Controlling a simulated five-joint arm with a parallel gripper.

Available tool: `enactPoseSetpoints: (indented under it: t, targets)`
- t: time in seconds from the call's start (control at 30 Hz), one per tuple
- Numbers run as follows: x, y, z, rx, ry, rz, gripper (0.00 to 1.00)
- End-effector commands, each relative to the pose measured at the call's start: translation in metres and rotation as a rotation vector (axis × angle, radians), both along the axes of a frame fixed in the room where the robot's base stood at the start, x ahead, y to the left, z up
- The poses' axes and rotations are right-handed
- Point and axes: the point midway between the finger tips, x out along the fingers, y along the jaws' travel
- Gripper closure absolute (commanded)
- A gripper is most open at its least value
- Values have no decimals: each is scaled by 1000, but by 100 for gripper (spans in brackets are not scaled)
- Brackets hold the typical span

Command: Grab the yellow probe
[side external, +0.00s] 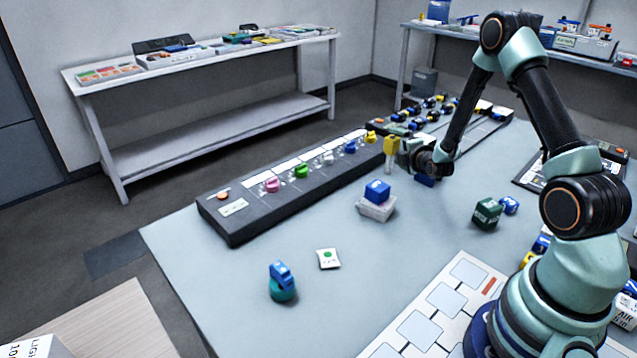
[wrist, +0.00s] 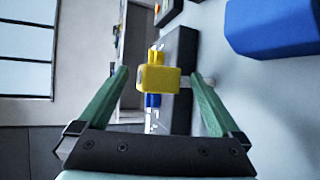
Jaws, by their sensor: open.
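In the wrist view a yellow probe (wrist: 158,78) shows between the two green fingers of my gripper (wrist: 163,75). Clear gaps are visible on both sides of it. In the side view my gripper (side external: 399,153) is at the back end of the dark rack, held low and pointing left. A yellow piece (side external: 390,146) shows right at its fingertips, and another yellow piece (side external: 371,137) sits at the rack's far end. I cannot tell for sure which of these the wrist view shows. My gripper is open and appears empty.
The dark rack (side external: 237,225) holds pink, green and blue pieces in a row. A blue block (side external: 377,188) on a white base and a dark green block (side external: 486,214) stand nearby. A blue and teal piece (side external: 282,281) is at the front. The table's middle is mostly clear.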

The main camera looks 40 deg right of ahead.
Motion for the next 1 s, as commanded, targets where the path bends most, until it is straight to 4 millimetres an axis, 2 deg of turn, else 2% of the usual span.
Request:
enactPoseSetpoints:
  t: [0.07,0.2,0.3,0.77,0.8,0.87,1.0]
  targets:
    - [0,0,0,0,0,0,0]
    - [0,0,0,0,0,0,54]
    - [0,0,0,0,1,0,86]
    - [-1,0,2,1,3,-1,87]
    - [-1,0,4,1,2,0,96]
    - [0,0,9,0,0,0,100]
    - [0,0,25,-2,-3,0,100]
